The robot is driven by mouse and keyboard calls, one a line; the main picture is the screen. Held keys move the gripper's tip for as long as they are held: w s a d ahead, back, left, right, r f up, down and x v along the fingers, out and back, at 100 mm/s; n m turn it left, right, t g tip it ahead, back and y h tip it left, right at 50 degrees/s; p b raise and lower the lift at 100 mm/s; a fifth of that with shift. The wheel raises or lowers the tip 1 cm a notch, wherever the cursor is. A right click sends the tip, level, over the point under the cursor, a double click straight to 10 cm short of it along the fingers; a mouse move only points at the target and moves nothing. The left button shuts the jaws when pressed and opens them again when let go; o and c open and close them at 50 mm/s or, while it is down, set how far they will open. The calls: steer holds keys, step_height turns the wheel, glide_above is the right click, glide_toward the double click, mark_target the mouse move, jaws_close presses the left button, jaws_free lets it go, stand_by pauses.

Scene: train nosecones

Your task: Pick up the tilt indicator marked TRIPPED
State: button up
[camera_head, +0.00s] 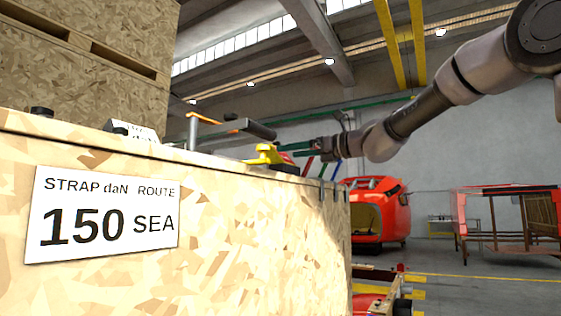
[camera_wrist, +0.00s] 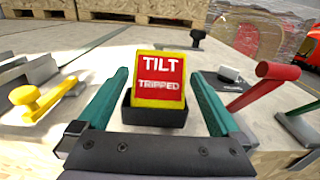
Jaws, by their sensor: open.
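The tilt indicator (camera_wrist: 160,72) is a red plate with a yellow edge, marked TILT and TRIPPED in white. It leans back in a black holder (camera_wrist: 154,116) on top of the wooden crate (camera_head: 265,216). My gripper (camera_wrist: 160,78) is open, with one teal finger on each side of the indicator and a gap visible on both sides. In the head view my gripper (camera_head: 292,148) is low over the far right end of the crate top. I cannot make out the indicator clearly there.
A yellow-handled tool (camera_wrist: 38,100) lies left of the fingers and a red-handled one (camera_wrist: 265,85) right. An orange-handled bar (camera_head: 203,118) stands on the crate top. A taller crate (camera_head: 85,75) rises at left.

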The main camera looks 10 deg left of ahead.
steer(key=x, duration=0.4)
steer(key=shift+w+a, duration=0.15)
steer(key=shift+a, duration=0.2)
steer(key=shift+r, duration=0.1)
steer(key=c, duration=1.1)
